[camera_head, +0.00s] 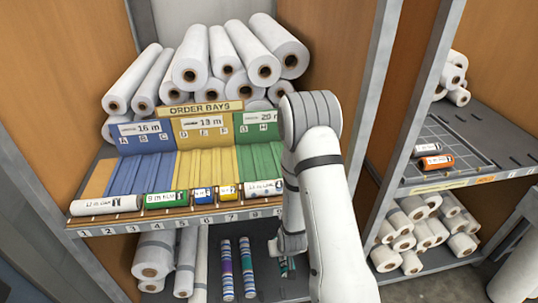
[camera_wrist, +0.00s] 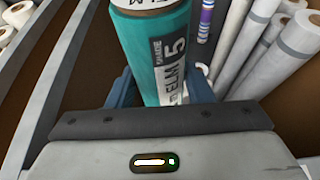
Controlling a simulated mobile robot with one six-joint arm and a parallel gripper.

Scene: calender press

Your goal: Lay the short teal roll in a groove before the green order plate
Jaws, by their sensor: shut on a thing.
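In the head view the teal roll (camera_head: 285,266) shows only in part, low by the lower shelf, with my arm hiding the rest. The green order plate (camera_head: 262,121), marked 20 m, stands at the back of the order bays. The green grooves (camera_head: 258,162) before it look empty, and their right side is hidden by my arm. My gripper is below and to the right of these grooves.
A row of short rolls lies along the bay front: white (camera_head: 105,205), green (camera_head: 166,199), blue (camera_head: 203,194), yellow (camera_head: 228,191) and another white (camera_head: 265,188). A shelf post (camera_head: 378,90) rises right of my arm.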

